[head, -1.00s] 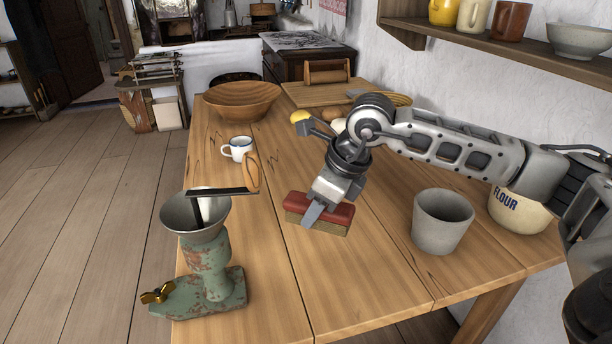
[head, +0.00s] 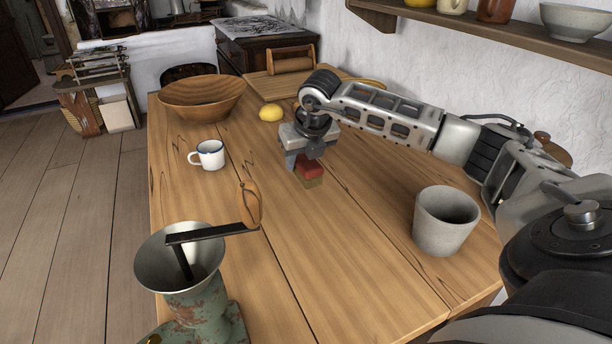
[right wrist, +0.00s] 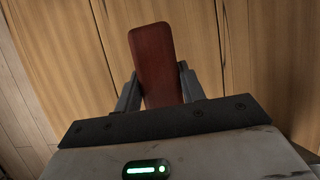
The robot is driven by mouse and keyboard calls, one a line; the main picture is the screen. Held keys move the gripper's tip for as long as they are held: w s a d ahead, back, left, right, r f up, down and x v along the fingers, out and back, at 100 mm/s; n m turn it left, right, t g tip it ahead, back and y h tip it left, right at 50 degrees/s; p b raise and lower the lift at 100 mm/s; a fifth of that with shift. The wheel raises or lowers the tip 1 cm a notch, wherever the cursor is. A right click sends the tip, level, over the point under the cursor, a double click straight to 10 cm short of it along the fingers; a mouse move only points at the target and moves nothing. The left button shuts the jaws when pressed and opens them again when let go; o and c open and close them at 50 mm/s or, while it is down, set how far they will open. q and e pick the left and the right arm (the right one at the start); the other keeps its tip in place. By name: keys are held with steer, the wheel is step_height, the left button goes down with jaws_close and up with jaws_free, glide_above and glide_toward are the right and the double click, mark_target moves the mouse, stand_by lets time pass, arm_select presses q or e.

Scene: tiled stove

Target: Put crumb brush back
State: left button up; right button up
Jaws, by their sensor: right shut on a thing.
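The crumb brush (head: 311,170) has a red back and a tan lower part. My right gripper (head: 302,160) is shut on it over the middle of the wooden table. In the right wrist view the red back of the brush (right wrist: 153,62) stands between the two fingers (right wrist: 160,88). I cannot tell whether the brush touches the table top or hangs just above it. My left gripper is not in view.
A white mug (head: 209,155), a wooden bowl (head: 201,98) and a yellow lemon (head: 271,112) stand farther back. A green grinder (head: 205,307) is at the front left, a grey cup (head: 445,222) at the right. The table (head: 290,250) between grinder and cup is clear.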

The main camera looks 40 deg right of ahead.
steer(key=d+f, duration=0.1)
steer(key=w+d+f, duration=0.1)
steer(key=f, duration=0.1)
steer(key=w+d+f, duration=0.1)
steer(key=shift+f, duration=1.9)
steer(key=o, duration=0.9)
steer(key=shift+o, duration=0.2)
steer(key=v, duration=1.2)
